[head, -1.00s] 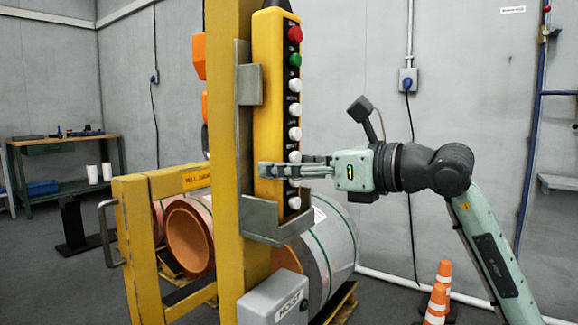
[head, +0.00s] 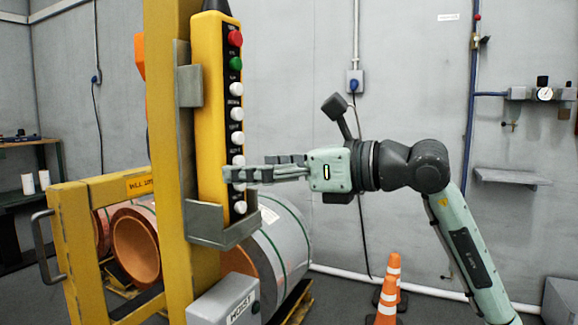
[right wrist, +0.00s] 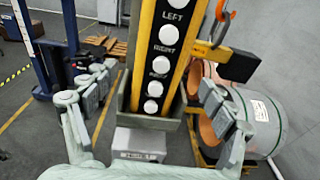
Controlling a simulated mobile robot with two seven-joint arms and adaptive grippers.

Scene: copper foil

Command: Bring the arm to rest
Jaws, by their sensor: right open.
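My right gripper (head: 264,171) reaches in from the right in the head view, its fingers in front of the lower buttons of a yellow hoist pendant (head: 208,100). In the right wrist view my right gripper (right wrist: 148,108) is open, with its two fingers spread apart to either side of the pendant's lower end (right wrist: 178,62) and nothing held between them. I cannot tell whether a fingertip touches a button. The pendant hangs upright in a grey metal holder (head: 215,230) on a yellow post. My left gripper is not in view.
A yellow post (head: 168,130) and frame with a grey handle (head: 45,250) stand at left. A grey box marked HOIST (head: 222,302) sits below the holder. Foil coils (head: 265,240) lie behind on pallets. Orange cones (head: 388,295) stand below my arm. A wall shelf (head: 512,177) is at right.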

